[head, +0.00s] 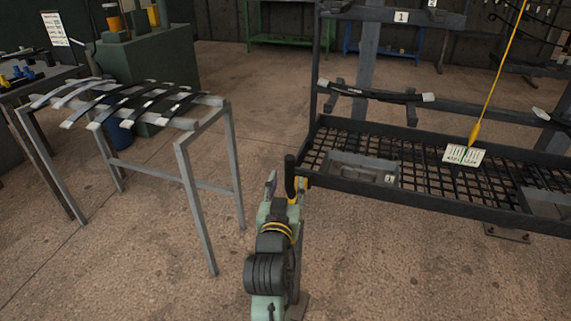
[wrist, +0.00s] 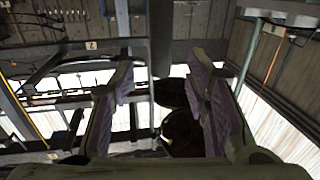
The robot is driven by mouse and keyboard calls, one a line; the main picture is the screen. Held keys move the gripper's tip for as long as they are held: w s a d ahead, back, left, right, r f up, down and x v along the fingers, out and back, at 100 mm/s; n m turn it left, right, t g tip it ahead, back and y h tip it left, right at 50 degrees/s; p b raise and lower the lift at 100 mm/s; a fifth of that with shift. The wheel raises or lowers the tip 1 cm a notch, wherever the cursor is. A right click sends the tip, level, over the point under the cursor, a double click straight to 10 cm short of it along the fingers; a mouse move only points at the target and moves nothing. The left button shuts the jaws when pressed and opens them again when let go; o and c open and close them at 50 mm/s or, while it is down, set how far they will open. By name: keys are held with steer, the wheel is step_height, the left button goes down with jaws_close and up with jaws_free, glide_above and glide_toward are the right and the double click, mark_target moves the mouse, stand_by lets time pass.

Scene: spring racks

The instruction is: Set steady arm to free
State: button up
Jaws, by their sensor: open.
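My gripper (head: 284,188) is open, at the left front corner of the black rack. A short upright black handle (head: 290,168) with a yellow-orange part (head: 301,183) at its foot stands at that corner; I take it for the steady arm, though no label shows. In the head view the handle overlaps the fingertips, and I cannot tell whether they touch it. In the wrist view the two purple-padded fingers (wrist: 168,85) are spread wide. A dark rounded shape (wrist: 172,95) shows between them, with a dark post behind; contact is unclear.
The rack's mesh shelf (head: 425,175) holds a grey tray (head: 362,170) and a white card (head: 464,155) below a hanging yellow pointer (head: 475,133). A leaf spring (head: 375,95) lies across the rack. A metal stand (head: 190,140) with several springs is left; floor between is clear.

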mark_target(289, 170)
steer(key=w, duration=0.2)
steer(key=w+p, duration=0.1)
steer(key=w, duration=0.2)
steer(key=w+p, duration=0.1)
steer(key=w, duration=0.1)
steer(key=shift+w+d, duration=0.25)
steer(key=shift+d, duration=0.15)
steer(key=shift+c, duration=0.3)
jaws_close()
